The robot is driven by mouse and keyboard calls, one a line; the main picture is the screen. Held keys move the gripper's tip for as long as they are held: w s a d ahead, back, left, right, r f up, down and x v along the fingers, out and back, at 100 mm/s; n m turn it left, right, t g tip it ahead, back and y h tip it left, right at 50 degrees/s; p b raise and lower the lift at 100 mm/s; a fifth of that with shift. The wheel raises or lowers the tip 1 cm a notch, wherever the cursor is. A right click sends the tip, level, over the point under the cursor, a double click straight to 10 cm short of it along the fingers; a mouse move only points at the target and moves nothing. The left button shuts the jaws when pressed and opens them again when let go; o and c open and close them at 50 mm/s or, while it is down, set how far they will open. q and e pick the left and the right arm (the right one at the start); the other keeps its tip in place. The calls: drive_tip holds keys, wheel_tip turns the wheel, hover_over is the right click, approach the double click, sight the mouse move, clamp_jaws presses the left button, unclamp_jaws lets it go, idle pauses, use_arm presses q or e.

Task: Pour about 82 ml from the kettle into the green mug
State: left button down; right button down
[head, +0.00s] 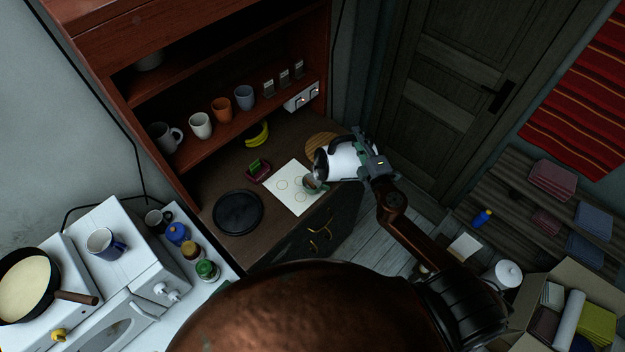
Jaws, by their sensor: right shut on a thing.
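The white kettle (345,161) with dark trim is in my right gripper (368,160), which is shut on it at the kettle's right side. The kettle is tilted, with its top end toward the left, above the right part of the counter. The green mug (311,187) stands on the white paper sheet (286,203), just below and left of the kettle's tipped end, and is partly covered by it. A stream of liquid and the level in the mug are too small to tell. My left gripper is not in view.
A round wooden board (318,143) lies behind the kettle. A black round plate (238,212), a small maroon item (258,172) and bananas (257,134) are on the counter (222,180). Several cups stand on the shelf above, including an orange cup (221,109).

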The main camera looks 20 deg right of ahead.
drive_tip(key=shift+w+a+r+n+p, duration=0.1)
drive_tip(key=shift+a+r+n+p, duration=0.4)
drive_tip(key=shift+a+r+p, duration=0.3)
drive_tip(key=shift+a, duration=0.4)
idle(1.6)
drive_tip(key=d+f+b, duration=0.1)
drive_tip(key=d+f+m+b, duration=0.1)
drive_tip(key=d+b, duration=0.1)
drive_tip(key=d+f+m+b, duration=0.1)
drive_tip(key=d, duration=0.1)
drive_tip(key=shift+s+f+b, duration=0.1)
drive_tip(key=shift+s+b, duration=0.1)
drive_tip(key=shift+b, duration=0.2)
drive_tip(key=shift+s+d+r+m, duration=0.1)
drive_tip(key=shift+d+r+m, duration=0.05)
drive_tip(key=shift+d+m, duration=0.45)
drive_tip(key=shift+d+r+m, duration=0.1)
drive_tip(key=shift+d+m, duration=0.3)
drive_tip(key=shift+d, duration=0.35)
idle(0.6)
